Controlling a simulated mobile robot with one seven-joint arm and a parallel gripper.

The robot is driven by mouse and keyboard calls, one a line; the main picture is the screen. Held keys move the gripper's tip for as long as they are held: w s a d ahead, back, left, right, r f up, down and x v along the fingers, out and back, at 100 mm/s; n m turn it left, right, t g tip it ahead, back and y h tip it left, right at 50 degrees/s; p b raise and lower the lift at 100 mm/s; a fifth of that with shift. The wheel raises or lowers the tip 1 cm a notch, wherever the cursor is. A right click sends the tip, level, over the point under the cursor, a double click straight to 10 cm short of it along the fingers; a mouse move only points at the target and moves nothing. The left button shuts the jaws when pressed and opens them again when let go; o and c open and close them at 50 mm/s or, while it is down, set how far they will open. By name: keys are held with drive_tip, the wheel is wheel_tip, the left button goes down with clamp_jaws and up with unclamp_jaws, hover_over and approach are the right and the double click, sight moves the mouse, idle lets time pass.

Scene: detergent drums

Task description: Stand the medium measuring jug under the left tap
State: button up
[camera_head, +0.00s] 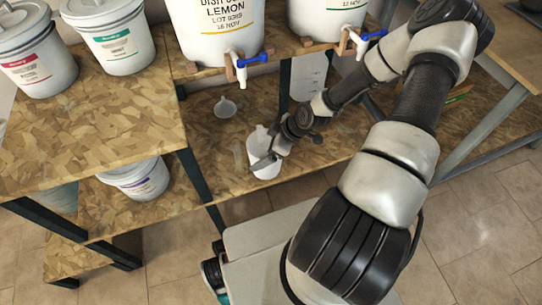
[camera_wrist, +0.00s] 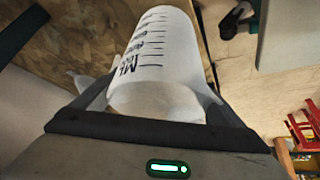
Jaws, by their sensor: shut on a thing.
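My gripper (camera_head: 266,160) is shut on a white measuring jug (camera_head: 259,143) at the front of the lower shelf (camera_head: 200,165). In the wrist view the jug (camera_wrist: 158,60) lies between the fingers, with dark scale marks and lettering starting with M. I cannot tell whether its base touches the shelf. The left tap (camera_head: 241,75), with a blue lever, hangs from the lemon drum (camera_head: 220,25), above and behind the held jug. The right tap (camera_head: 361,48) hangs from the neighbouring drum (camera_head: 325,12).
White buckets (camera_head: 122,40) stand on the left bench (camera_head: 90,130). A dark post (camera_head: 200,185) rises left of the held jug. A lidded bucket (camera_head: 138,180) sits below the bench.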

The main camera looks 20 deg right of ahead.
drive_tip(key=w+a+b, duration=0.1)
drive_tip(key=w+a, duration=0.2)
drive_tip(key=w, duration=0.3)
drive_tip(key=shift+w+a+f, duration=0.15)
drive_tip(key=shift+w+a, duration=0.2)
drive_tip(key=shift+f+b, duration=0.4)
drive_tip(key=shift+f, duration=0.1)
idle(1.1)
idle(0.4)
drive_tip(key=o, duration=0.8)
drive_tip(key=p+v, duration=0.6)
drive_tip(key=v, duration=1.1)
drive_tip(key=shift+s+d+r, duration=0.1)
drive_tip(key=shift+s+r, duration=0.1)
drive_tip(key=shift+r, duration=0.05)
